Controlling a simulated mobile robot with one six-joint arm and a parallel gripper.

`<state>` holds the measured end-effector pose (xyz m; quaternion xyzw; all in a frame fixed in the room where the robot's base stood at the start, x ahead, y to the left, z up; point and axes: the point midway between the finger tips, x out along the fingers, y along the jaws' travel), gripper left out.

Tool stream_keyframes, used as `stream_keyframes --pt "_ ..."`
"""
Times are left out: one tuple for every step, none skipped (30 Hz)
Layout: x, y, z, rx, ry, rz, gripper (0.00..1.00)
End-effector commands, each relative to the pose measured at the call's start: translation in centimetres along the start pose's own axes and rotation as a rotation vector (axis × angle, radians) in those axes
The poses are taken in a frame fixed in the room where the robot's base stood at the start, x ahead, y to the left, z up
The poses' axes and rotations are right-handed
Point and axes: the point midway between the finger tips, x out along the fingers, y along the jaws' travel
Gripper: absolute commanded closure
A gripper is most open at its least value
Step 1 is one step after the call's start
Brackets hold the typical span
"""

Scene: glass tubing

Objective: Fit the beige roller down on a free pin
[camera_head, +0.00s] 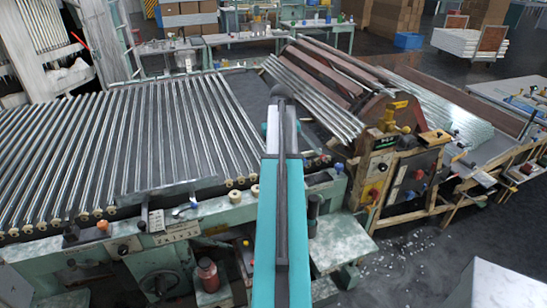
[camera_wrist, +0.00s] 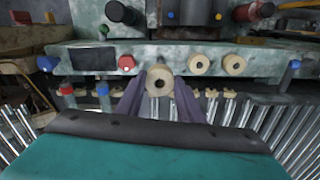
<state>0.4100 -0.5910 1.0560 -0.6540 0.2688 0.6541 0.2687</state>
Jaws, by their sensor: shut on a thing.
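The beige roller (camera_wrist: 159,74), a short ring with a dark centre hole, sits between the two fingers of my gripper (camera_wrist: 160,90) in the wrist view. The fingers are shut on it from left and right. Two similar beige rollers, one nearer (camera_wrist: 199,65) and one farther right (camera_wrist: 233,65), show on the pale green rail (camera_wrist: 100,58) behind. I cannot make out a free pin. In the head view my arm hides the gripper and the held roller. More beige rollers (camera_head: 235,196) line the front edge of the machine.
Several glass tubes (camera_head: 130,140) lie side by side on the bed at left. Red and blue knobs, such as the red one (camera_wrist: 126,63), stick out of the rail near the gripper.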

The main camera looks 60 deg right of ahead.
Motion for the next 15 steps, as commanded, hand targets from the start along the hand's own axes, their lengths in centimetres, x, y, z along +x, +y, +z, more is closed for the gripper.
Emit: stream_keyframes --pt "0.0 -0.1 -0.01 -0.001 0.0 0.0 0.88" --pt "0.0 -0.15 -0.02 -0.002 0.0 0.0 0.88" --pt "-0.01 -0.22 -0.02 -0.003 0.0 0.0 0.88" --pt "0.0 -0.27 -0.03 -0.004 0.0 0.0 0.88" --pt "0.0 -0.31 -0.03 -0.004 0.0 0.0 0.88" --pt "-0.01 -0.37 -0.03 -0.005 0.0 0.0 0.88" --pt "-0.02 -0.42 -0.03 -0.005 0.0 0.0 0.88" --pt "-0.03 -0.45 -0.03 -0.006 0.0 0.0 0.88" --pt "-0.05 -0.47 -0.01 -0.006 0.0 0.0 0.88" --pt "-0.07 -0.48 0.0 -0.006 0.0 0.0 0.88" --pt "-0.09 -0.49 0.02 -0.006 0.0 0.0 0.88" --pt "-0.12 -0.5 0.05 -0.006 0.0 0.0 0.88" --pt "-0.14 -0.5 0.08 -0.006 0.0 0.0 0.88" --pt "-0.12 -0.5 0.11 -0.006 0.0 0.0 0.88" --pt "0.27 -0.5 0.08 -0.007 0.0 0.0 0.88"
